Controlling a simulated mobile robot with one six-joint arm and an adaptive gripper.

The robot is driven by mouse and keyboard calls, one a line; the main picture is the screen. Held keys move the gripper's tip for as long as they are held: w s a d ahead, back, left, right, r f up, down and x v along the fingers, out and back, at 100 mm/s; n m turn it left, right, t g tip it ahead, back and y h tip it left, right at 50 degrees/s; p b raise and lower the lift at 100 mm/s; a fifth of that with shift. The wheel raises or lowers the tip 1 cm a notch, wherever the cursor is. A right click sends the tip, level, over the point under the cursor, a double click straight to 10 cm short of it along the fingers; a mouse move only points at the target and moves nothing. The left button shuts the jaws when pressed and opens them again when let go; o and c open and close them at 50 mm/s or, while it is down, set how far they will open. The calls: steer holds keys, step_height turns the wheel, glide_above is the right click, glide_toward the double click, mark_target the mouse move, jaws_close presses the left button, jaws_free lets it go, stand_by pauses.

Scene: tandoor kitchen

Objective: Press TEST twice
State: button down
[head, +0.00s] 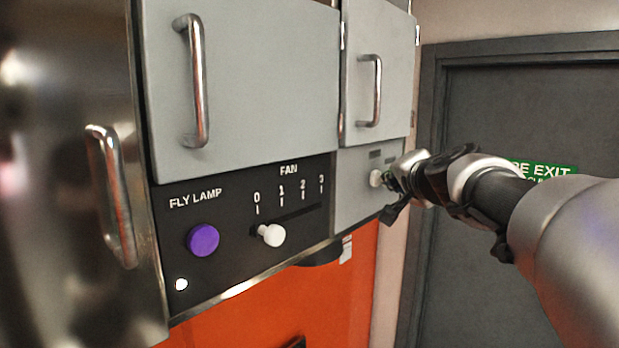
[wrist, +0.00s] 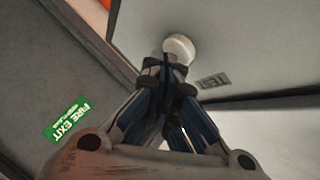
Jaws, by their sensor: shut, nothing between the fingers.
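A pale round button (head: 376,178) sits on a grey panel (head: 358,200) at the right end of the cabinet row. In the wrist view the button (wrist: 180,47) is just beyond my fingertips, partly covered by them. A label reading TEST (wrist: 213,80), upside down in that view, is on the same panel beside the button. My gripper (wrist: 172,62) is shut and empty, pointing at the button. It also shows from the side in the head view (head: 388,178), right at the button. I cannot tell whether the tips touch it.
To the left, a black panel holds a purple FLY LAMP button (head: 203,240), a white FAN slider knob (head: 271,235) and a small white light (head: 181,284). Cabinet doors with bar handles (head: 370,90) are above. A dark door (head: 530,240) with a FIRE EXIT sign (wrist: 68,118) stands at right.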

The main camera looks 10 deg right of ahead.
steer(key=shift+w+a, duration=0.25)
steer(key=shift+w, duration=0.05)
stand_by(0.4)
stand_by(0.3)
steer(key=shift+s+d+b, duration=0.5)
steer(key=shift+s, duration=0.2)
steer(key=s+d+b, duration=0.1)
steer(key=s, duration=0.1)
steer(key=s+d+b, duration=0.2)
stand_by(0.3)
stand_by(0.4)
